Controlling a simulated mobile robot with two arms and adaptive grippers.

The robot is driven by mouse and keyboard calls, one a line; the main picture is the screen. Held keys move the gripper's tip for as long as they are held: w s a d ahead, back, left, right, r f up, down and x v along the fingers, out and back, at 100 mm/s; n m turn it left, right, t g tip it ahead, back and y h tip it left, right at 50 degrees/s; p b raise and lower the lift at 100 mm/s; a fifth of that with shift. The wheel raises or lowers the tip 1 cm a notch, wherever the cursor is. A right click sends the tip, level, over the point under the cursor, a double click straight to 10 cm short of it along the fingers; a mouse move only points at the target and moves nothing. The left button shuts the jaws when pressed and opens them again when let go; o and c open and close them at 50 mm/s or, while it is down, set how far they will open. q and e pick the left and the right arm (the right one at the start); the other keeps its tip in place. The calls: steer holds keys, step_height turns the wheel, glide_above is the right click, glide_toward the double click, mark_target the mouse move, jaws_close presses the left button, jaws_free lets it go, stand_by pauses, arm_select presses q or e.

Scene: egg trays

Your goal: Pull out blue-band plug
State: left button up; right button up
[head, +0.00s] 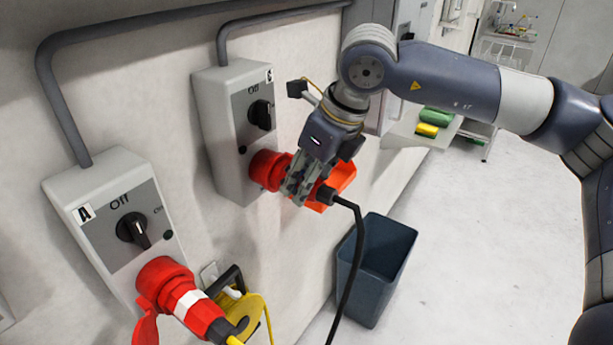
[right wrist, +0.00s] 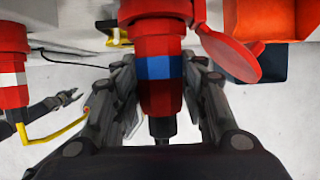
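The blue-band plug (right wrist: 160,92) is red with a blue ring (right wrist: 160,68) and a black cable end. It sits in the red socket (head: 268,170) under the farther switch box (head: 232,120), whose knob is near "Off". My right gripper (head: 300,180) has its fingers on both sides of the plug, and the right wrist view (right wrist: 161,85) shows them against its sides. In the head view the gripper hides most of the plug. A small dark claw (right wrist: 68,98) at the left of the right wrist view looks like my left gripper; its opening is too small to judge.
The nearer switch box (head: 75,205), marked A, holds a white-band red plug (head: 190,302). A yellow cable reel (head: 250,312) and dark bin (head: 375,270) stand below. Floor to the right is clear.

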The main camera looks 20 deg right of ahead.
mark_target(335, 192)
steer(key=shift+r, duration=0.1)
steer(key=c, duration=0.6)
steer(key=shift+s+d, duration=0.15)
steer(key=shift+s, duration=0.05)
steer(key=shift+s+d+b, duration=0.5)
steer(key=shift+s+d, duration=0.05)
steer(key=shift+s, duration=0.1)
arm_select(q)
steer(key=shift+w+d+f, duration=0.1)
steer(key=shift+w+f, duration=0.4)
steer(key=shift+f, duration=0.2)
arm_select(e)
steer(key=shift+s+d, duration=0.1)
steer(key=shift+s, duration=0.05)
steer(key=shift+s+d+b, duration=0.25)
steer(key=shift+s+b, duration=0.1)
steer(key=shift+b, duration=0.05)
arm_select(q)
steer(key=shift+f+b, duration=0.3)
steer(key=shift+f, duration=0.2)
arm_select(e)
steer(key=shift+s+d, duration=0.45)
steer(key=shift+s, duration=0.1)
